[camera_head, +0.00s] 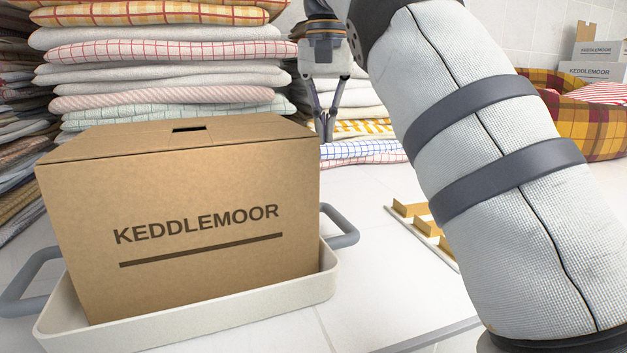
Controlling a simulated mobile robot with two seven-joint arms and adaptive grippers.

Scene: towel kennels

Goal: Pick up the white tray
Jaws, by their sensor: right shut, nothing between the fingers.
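The white tray (222,318) sits on the white counter at the lower left, with a grey handle (345,226) on its right side and another (22,288) on its left. A large cardboard box (195,215) marked KEDDLEMOOR stands in the tray and hides most of its floor and back wall. My right gripper (325,138) points down behind the box's right rear corner, above and beyond the right handle. Its fingertips are together with nothing between them, and it is apart from the tray. My left gripper is not in view.
Folded towels (165,50) are stacked high behind the box. A low rack with yellow blocks (425,226) lies on the counter, partly behind my right arm. A plaid basket (590,125) and small boxes (597,70) stand at the back right.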

